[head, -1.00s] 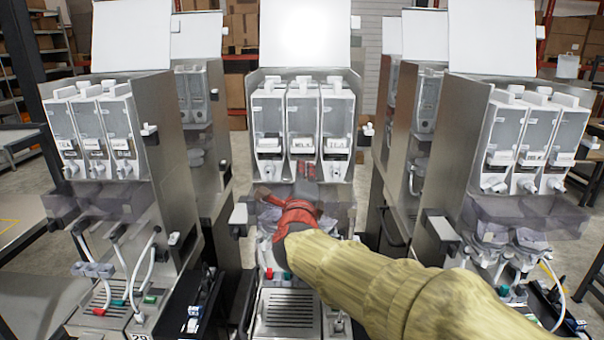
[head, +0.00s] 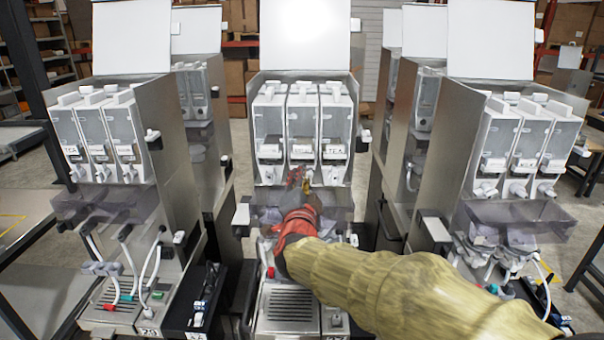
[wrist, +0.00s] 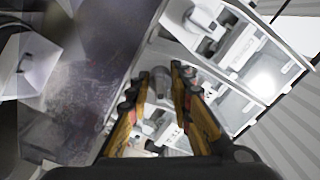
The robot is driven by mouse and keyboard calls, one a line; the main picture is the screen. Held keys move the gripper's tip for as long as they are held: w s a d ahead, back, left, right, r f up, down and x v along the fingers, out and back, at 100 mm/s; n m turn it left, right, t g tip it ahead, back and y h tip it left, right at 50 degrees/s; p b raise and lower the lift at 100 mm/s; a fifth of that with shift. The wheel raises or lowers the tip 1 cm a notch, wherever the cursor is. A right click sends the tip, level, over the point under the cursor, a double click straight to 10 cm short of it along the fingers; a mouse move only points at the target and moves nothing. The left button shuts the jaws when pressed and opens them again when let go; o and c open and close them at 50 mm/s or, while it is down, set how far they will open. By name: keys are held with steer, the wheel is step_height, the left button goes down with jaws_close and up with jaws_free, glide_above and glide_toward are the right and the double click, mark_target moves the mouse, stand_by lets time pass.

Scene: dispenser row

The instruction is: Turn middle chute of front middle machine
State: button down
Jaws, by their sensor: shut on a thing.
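The front middle machine (head: 358,100) has several pale canisters side by side, the middle canister (head: 303,115) among them, with white chutes at their lower ends. My gripper (head: 299,178) reaches up from below, its fingertips just under the middle canister; in the head view it covers the middle chute. In the wrist view my gripper (wrist: 160,80) has its yellow and black fingers on either side of a small grey chute, the middle chute (wrist: 159,86), and is shut on it. The exact contact is hard to see.
Similar machines stand close by on the left (head: 165,130) and right (head: 440,150). The right chute (head: 333,176) and left chute (head: 268,174) sit close beside my fingers. A translucent hood (head: 335,213) lies around my gripper below the canisters.

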steer(key=n+p, duration=0.3)
steer(key=n, duration=0.2)
steer(key=shift+n+p, duration=0.3)
steer(key=n+p, duration=0.3)
steer(key=n, duration=0.2)
steer(key=shift+n, duration=0.3)
steer(key=shift+p, duration=0.3)
steer(key=c, duration=1.9)
jaws_free()
steer(key=s, duration=1.2)
steer(key=shift+a+f, duration=0.1)
steer(key=shift+a, duration=0.15)
